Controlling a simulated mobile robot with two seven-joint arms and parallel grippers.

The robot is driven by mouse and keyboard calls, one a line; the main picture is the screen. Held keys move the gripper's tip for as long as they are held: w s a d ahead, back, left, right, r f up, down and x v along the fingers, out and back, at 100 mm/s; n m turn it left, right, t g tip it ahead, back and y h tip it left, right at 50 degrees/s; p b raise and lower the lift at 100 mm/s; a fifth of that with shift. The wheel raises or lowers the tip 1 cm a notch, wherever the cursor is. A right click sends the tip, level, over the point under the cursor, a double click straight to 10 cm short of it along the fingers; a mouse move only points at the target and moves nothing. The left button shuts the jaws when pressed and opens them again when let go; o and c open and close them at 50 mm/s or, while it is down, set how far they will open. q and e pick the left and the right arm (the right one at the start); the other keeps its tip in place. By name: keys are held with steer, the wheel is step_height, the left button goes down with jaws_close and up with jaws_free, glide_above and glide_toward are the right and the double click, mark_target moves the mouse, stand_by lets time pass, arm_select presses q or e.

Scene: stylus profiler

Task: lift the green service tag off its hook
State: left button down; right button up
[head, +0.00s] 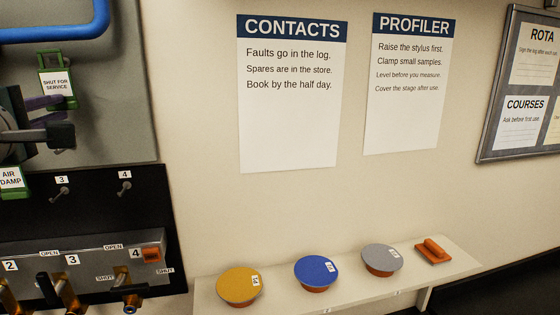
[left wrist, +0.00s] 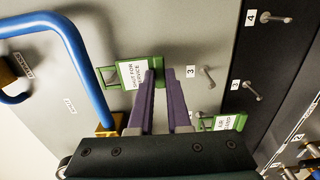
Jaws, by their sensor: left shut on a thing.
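The green service tag (head: 57,84), with a white "SHUT FOR SERVICE" label, is at the grey panel in the upper left of the head view. It also shows in the left wrist view (left wrist: 130,75). My left gripper (head: 45,102) reaches in from the left edge. Its purple fingers (left wrist: 165,75) are shut on the tag's lower edge. The green loop at the tag's top is near the panel. I cannot make out the hook clearly, nor whether the loop still hangs on it. My right gripper is not in view.
Another green tag (head: 14,181), labelled "AIR DAMP", hangs below. A blue pipe (head: 60,30) runs above the service tag. Bare pegs (head: 125,187) stand out from the black strip. Valves and a shelf (head: 345,298) with coloured round items are lower down.

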arm_select(q)
steer(key=p+v, duration=0.3)
steer(key=v, duration=0.3)
steer(key=shift+p, duration=0.3)
stand_by(0.4)
